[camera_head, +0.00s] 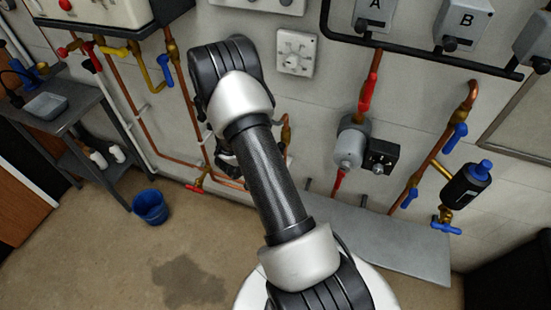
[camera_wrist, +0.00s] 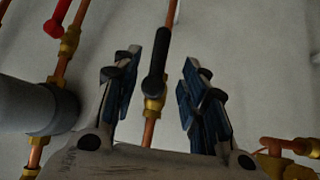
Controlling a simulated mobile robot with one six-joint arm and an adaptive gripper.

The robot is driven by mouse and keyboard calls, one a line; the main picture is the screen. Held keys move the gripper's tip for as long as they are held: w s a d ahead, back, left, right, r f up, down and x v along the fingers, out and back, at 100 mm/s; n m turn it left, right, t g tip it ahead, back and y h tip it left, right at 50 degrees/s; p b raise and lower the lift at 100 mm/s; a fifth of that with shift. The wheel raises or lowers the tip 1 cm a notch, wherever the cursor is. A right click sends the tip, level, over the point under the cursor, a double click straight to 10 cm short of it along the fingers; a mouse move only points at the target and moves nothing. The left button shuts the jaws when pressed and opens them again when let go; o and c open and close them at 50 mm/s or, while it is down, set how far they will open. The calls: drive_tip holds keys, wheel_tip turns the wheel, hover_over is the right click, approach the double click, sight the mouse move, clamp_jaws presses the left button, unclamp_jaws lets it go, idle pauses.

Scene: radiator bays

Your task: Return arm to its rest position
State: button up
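My arm (camera_head: 270,185) reaches up and away from my base at the bottom of the head view, toward the pipes on the wall. Its far end bends down and mostly hides the gripper there. In the wrist view my gripper (camera_wrist: 163,66) is open, its two blue-padded fingers spread apart. A black valve handle (camera_wrist: 156,62) on a copper pipe with a brass fitting shows in the gap between them. I see clear space on both sides of the handle, and no finger appears to touch it. How deep the handle sits between the fingers I cannot tell.
A grey pump (camera_head: 350,145), a black cylinder with a blue cap (camera_head: 466,187) and copper pipes are on the wall to the right. A grey shelf unit (camera_head: 75,125) and a blue bucket (camera_head: 151,207) stand left. A dark patch (camera_head: 188,283) marks the open floor.

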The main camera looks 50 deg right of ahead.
drive_tip(key=shift+v, duration=0.9)
drive_tip(key=w+a+r+n+t+y+b, duration=0.2)
drive_tip(key=w+a+r+n+t+y, duration=0.15)
drive_tip(key=w+a+r, duration=0.65)
drive_tip(key=s+a+r+n+t+y+b, duration=0.1)
drive_tip(key=s+a+r+n+t+y, duration=0.2)
drive_tip(key=a+r, duration=0.8)
drive_tip(key=s+a+r+n+g+y+b, duration=0.2)
drive_tip(key=s+a+r+n+y, duration=0.3)
drive_tip(key=s+a, duration=0.65)
drive_tip(key=s+d+n+g+h+b, duration=0.1)
drive_tip(key=s+n, duration=0.3)
drive_tip(key=s, duration=1)
drive_tip(key=shift+s+d+r+h, duration=0.3)
drive_tip(key=shift+r+h, duration=0.15)
drive_tip(key=shift+h, duration=0.4)
